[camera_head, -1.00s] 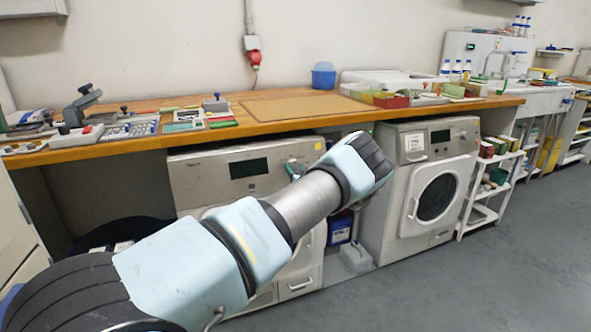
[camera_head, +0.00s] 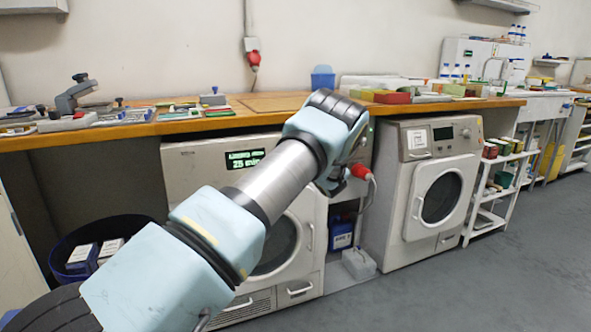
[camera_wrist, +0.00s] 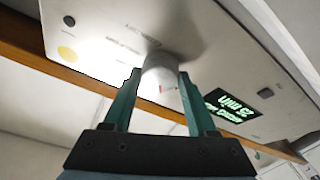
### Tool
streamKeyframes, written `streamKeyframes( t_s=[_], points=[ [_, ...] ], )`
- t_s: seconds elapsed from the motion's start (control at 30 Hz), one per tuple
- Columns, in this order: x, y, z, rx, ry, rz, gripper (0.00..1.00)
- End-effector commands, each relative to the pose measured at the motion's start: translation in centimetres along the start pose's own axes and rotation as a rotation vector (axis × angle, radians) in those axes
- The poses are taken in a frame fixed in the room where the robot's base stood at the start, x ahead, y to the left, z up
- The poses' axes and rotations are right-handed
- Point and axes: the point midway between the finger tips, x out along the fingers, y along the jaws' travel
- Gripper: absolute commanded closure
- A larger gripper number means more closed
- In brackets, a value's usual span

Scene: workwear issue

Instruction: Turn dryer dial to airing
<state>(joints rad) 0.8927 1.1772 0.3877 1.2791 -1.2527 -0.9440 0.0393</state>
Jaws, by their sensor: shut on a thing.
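The dryer (camera_head: 213,163) under the worktop has a pale front panel. Its display (camera_head: 245,158) is lit green and reads "25 min" below a line too small to read surely. In the wrist view the lit display (camera_wrist: 232,105) appears upside down. The dial (camera_wrist: 160,82) is a pale round knob standing out from the panel. My gripper (camera_wrist: 160,76) is shut on the dial, with one green finger on each side. In the head view my arm hides the dial and most of the gripper. The dial's labels are not legible.
The wooden worktop (camera_head: 140,127) overhangs close above the panel. A second machine (camera_head: 404,195) stands to the right. The grey floor (camera_head: 440,290) in front is clear.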

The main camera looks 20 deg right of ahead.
Motion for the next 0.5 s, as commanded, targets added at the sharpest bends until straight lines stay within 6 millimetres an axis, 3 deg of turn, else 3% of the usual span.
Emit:
streamKeyframes(
  t_s=[0.5],
  points=[
    [-0.03,0.11,0.04,-0.138,0.008,-0.046,0.98]
  ],
)
